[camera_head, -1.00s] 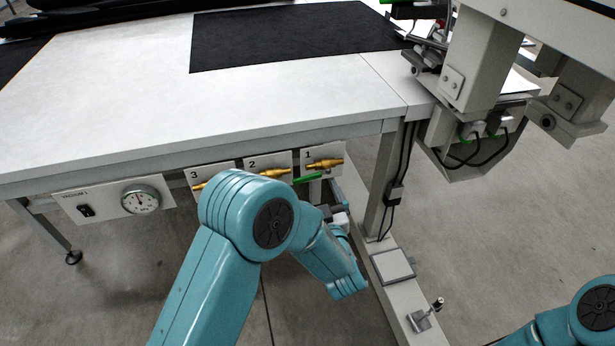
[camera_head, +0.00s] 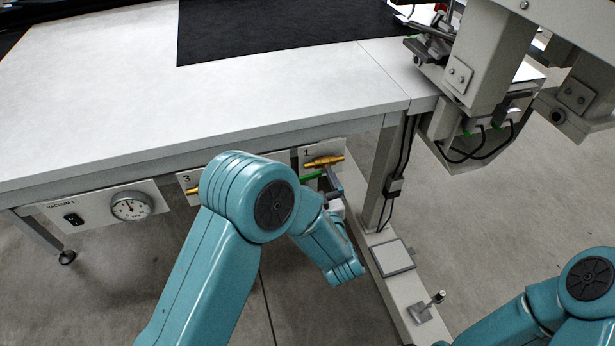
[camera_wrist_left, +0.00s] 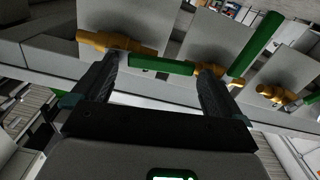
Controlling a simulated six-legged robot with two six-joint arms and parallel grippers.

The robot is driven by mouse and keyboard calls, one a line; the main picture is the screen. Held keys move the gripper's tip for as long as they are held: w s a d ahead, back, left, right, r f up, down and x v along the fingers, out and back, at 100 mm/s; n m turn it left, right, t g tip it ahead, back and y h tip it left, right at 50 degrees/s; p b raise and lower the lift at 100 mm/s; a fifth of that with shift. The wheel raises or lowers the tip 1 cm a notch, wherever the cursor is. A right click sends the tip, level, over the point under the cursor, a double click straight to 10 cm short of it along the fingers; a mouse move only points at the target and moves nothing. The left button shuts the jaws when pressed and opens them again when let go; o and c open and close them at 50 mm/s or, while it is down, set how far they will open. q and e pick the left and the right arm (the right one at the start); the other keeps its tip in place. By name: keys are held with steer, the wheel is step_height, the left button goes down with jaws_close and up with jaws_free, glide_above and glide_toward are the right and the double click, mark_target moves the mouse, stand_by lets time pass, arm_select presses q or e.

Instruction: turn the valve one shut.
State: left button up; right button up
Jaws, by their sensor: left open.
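Valve one (camera_head: 323,161) is a brass valve on the white plate marked 1 under the table's front edge. Its green handle (camera_head: 311,177) shows just below it, partly hidden by my left arm. My left gripper (camera_head: 328,181) is close below the valve, largely hidden behind its own wrist. In the left wrist view the brass valve body (camera_wrist_left: 115,42) is at the upper left, and its green handle (camera_wrist_left: 160,66) runs across between the tips of my open left gripper (camera_wrist_left: 160,72). I cannot tell whether a finger touches it. My right gripper is out of frame.
Valve three (camera_head: 192,190) peeks out left of my arm; valve two is hidden there. A vacuum gauge panel (camera_head: 95,213) is farther left. A table leg (camera_head: 381,180) with cables and a floor rail (camera_head: 408,290) stand right of my left gripper.

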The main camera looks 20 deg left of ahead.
arm_select(q)
steer(key=shift+w+a, duration=0.1)
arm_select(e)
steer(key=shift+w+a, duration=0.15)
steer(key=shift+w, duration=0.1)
